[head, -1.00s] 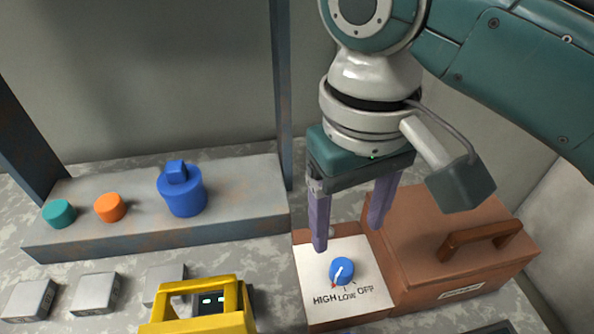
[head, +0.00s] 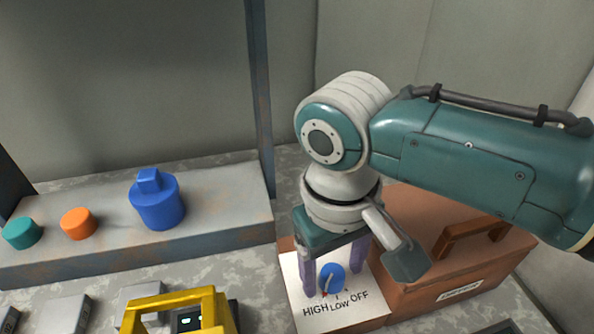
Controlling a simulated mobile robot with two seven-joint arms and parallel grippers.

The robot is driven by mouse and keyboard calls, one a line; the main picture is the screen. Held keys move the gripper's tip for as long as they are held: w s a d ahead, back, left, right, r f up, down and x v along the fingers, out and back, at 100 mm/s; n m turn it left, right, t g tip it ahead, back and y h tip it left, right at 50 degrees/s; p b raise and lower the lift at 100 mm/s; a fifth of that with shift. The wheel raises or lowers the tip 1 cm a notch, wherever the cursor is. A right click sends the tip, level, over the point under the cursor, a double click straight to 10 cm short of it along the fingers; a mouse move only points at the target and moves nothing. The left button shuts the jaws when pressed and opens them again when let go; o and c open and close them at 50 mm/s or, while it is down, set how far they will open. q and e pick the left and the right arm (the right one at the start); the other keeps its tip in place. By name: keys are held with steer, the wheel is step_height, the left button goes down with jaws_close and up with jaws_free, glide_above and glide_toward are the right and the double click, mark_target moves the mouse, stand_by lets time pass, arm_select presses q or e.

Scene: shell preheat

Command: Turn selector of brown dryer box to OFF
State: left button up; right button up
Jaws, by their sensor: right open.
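The brown dryer box (head: 410,302) stands at the right, with a white selector panel (head: 350,318) at its left end. The panel is marked HIGH, LOW and OFF. My right gripper (head: 335,278) is open and pointing down, with one purple finger on each side of the knob. I cannot tell whether the fingers touch it. My left gripper is not in view.
The box lid has a brown handle (head: 470,240), close to my right wrist. A grey ledge (head: 225,205) at the left holds a blue knobbed cylinder (head: 157,205), an orange disc (head: 78,224) and a teal disc (head: 22,233). A yellow frame (head: 175,304) stands at the front.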

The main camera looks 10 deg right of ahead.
jaws_close()
stand_by(0.5)
